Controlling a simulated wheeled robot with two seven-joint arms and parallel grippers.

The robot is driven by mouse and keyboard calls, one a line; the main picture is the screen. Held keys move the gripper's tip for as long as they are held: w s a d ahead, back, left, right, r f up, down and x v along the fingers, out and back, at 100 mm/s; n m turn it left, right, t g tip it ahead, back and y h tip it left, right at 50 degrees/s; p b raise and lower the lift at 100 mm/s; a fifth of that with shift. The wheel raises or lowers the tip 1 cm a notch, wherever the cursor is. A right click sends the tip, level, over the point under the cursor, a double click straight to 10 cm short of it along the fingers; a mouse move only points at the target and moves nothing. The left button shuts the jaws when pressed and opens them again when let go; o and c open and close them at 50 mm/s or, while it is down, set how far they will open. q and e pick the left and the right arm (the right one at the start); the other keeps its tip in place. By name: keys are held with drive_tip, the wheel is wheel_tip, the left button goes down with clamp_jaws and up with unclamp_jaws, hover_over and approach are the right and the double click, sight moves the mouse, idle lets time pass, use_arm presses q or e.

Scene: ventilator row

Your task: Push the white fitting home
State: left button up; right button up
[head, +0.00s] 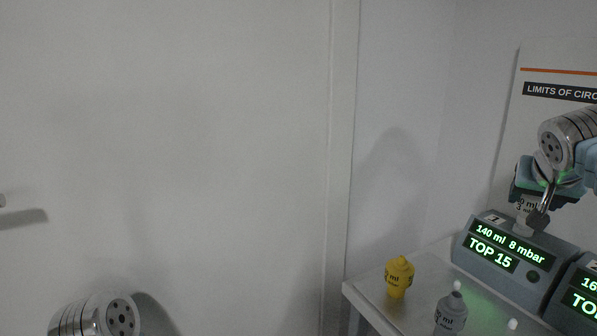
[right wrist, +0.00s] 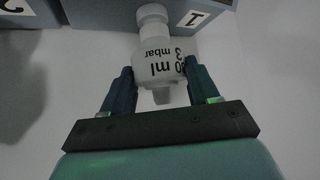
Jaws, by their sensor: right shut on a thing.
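My right gripper (head: 535,205) is shut on the white fitting (head: 526,204), over the top of the ventilator marked 1 (head: 480,262), whose display reads "140 ml 8 mbar TOP 15". In the right wrist view, the white fitting (right wrist: 165,58) sits between the two dark fingers of my right gripper (right wrist: 160,85). It has black print, partly cut off by a finger, with "ml" and "mbar" readable. Its narrow round end (right wrist: 152,14) points at the ventilator body (right wrist: 105,14). I cannot tell whether it is fully seated. My left gripper is not in view.
A yellow bottle-shaped fitting (head: 398,279) and a grey one (head: 450,314) stand on the pale table (head: 372,292) in front of ventilator 1. A second ventilator (head: 578,290) stands close at its right. A wall with a poster (head: 555,70) is behind.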

drive_tip(key=shift+f+b, duration=0.45)
drive_tip(key=shift+f, duration=0.15)
idle(0.4)
drive_tip(key=o, duration=1.5)
drive_tip(key=shift+o, duration=0.5)
drive_tip(key=shift+r, duration=0.1)
